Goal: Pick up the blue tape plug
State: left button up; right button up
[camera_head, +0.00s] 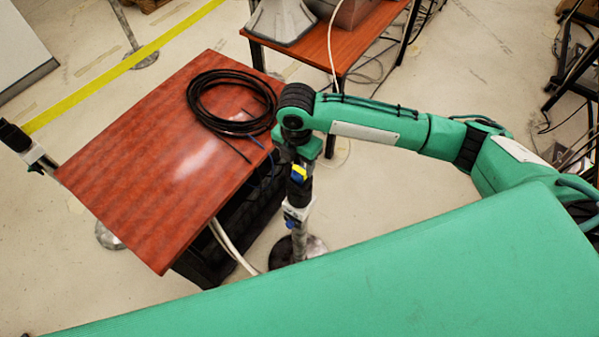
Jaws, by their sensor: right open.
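My right gripper (299,162) points down at the end of my green right arm, just above a black-topped post (300,238) beside the wooden table. It is open, but its fingers are small and partly hidden. A small blue piece with yellow beside it (298,179) shows right at the gripper. Another small blue piece (290,222) shows lower on the post. I cannot tell for certain which is the blue tape plug, or whether the gripper touches it.
The red-brown table (140,180) carries a coil of black cable (230,100) near my right wrist. A second table (340,45) stands behind. A yellow strip (120,68) crosses the upper left. Pale cables (232,245) hang beside the near table.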

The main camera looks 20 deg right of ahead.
aim_at(299, 170)
jog(key=shift+f, duration=0.7)
jog(key=shift+w+f+p, duration=0.1)
jog(key=shift+f+p, duration=0.1)
jog(key=shift+p, duration=0.15)
jog(key=f, duration=0.1)
jog(key=f+p, duration=0.2)
jog(key=f, duration=0.1)
jog(key=shift+w+d+f, duration=0.1)
jog(key=shift+w+d, duration=0.2)
jog(key=shift+d, duration=0.1)
jog(key=shift+f, duration=0.35)
jog(key=c, duration=1.1)
